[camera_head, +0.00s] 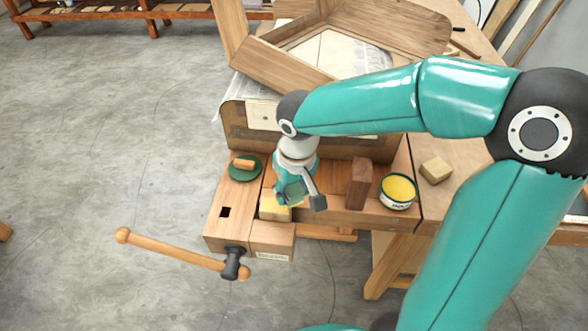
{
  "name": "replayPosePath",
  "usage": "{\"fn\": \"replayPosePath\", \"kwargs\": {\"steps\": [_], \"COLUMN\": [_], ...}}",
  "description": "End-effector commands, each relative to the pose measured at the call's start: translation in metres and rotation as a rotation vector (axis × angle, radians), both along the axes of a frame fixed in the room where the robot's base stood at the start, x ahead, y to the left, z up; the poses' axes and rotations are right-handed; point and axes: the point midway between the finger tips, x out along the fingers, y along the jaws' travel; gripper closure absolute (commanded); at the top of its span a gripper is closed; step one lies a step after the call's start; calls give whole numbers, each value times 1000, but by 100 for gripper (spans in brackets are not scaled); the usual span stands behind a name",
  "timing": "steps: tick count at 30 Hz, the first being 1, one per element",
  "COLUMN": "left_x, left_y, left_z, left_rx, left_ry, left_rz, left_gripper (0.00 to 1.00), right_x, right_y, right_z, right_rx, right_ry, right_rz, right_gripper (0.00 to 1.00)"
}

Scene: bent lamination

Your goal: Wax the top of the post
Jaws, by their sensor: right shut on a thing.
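My right gripper (297,186) reaches down over the front of the bench and is shut on a small green-and-yellow pad (291,192), partly hidden by the fingers. The pad is at the top of a pale yellowish block (270,208) set in the vise gap, which looks like the post. I cannot tell whether they touch. An open tin of yellow wax (398,190) stands to the right. A dark upright wooden block (359,184) stands between the tin and the gripper. My left gripper is not in view.
A green disc (238,174) with a short wooden piece on it lies at the bench's left. A pale loose block (435,170) sits right of the tin. The vise handle (172,248) sticks out in front. Wooden frame pieces (280,62) lie behind.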

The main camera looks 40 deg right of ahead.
Motion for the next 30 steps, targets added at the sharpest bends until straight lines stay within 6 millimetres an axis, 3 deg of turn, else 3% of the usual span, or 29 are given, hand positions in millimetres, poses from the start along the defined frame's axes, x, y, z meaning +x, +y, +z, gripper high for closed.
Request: {"fn": "replayPosePath", "kwargs": {"steps": [15,30], "left_x": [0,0], "left_y": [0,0], "left_z": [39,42], "left_rx": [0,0], "left_ry": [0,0], "left_rz": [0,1], "left_gripper": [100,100], "right_x": [4,4], "right_y": [5,6], "right_z": [50,55], "right_rx": [-1,-1], "right_ry": [0,1], "right_rz": [15,16], "right_gripper": [88,88]}}
